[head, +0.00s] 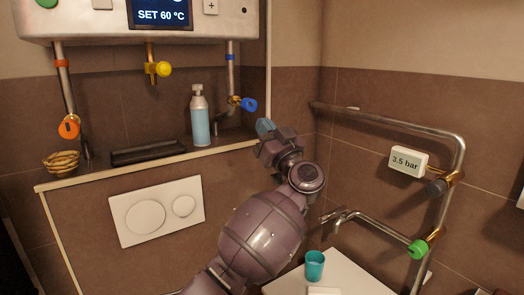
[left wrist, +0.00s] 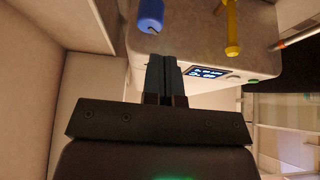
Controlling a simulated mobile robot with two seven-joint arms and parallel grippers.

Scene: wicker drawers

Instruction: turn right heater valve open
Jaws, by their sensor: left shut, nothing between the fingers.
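The right heater valve has a blue handle (head: 249,104) on a brass body, on the pipe below the heater's right side. The handle points to the right and slightly down. In the left wrist view a blue cylinder, seemingly this handle (left wrist: 150,15), is just beyond the fingertips. My left gripper (head: 264,127) is just below and right of the handle in the head view and appears apart from it. Its fingers (left wrist: 163,62) are together with nothing between them. My right gripper is not in view.
The heater (head: 100,22) hangs above, with a yellow valve (head: 163,69) at its middle and an orange valve (head: 69,127) at left. A soap bottle (head: 200,118) stands on the ledge left of the blue handle. A metal rail (head: 400,126) runs along the right wall.

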